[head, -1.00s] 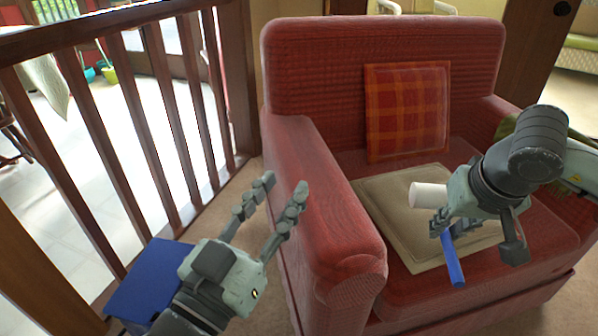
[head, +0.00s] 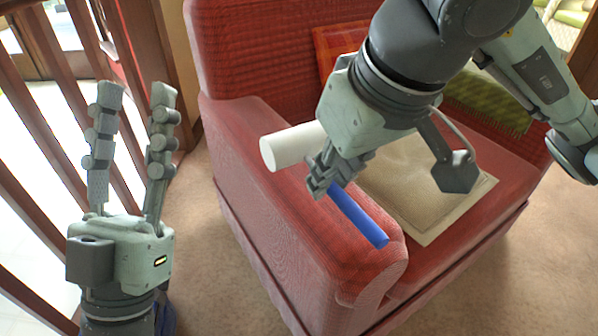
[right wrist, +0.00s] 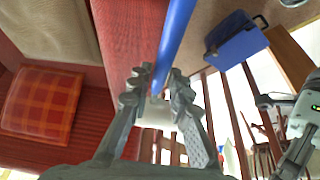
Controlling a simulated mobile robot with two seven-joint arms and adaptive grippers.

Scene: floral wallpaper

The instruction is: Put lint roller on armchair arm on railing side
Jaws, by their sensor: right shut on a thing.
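The lint roller has a white roll (head: 292,147) and a blue handle (head: 358,216). My right gripper (head: 322,178) is shut on it and holds it over the armchair arm (head: 262,185) on the railing side. In the right wrist view the blue handle (right wrist: 174,40) runs up between the fingers, with the white roll behind them. I cannot tell whether the roller touches the arm. My left gripper (head: 135,95) is open and empty, between the railing and the armchair.
The wooden railing (head: 62,150) stands at the left. A tan cushion (head: 405,205) lies on the seat, and a plaid cushion (head: 335,50) leans on the backrest. Carpet is clear before the chair.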

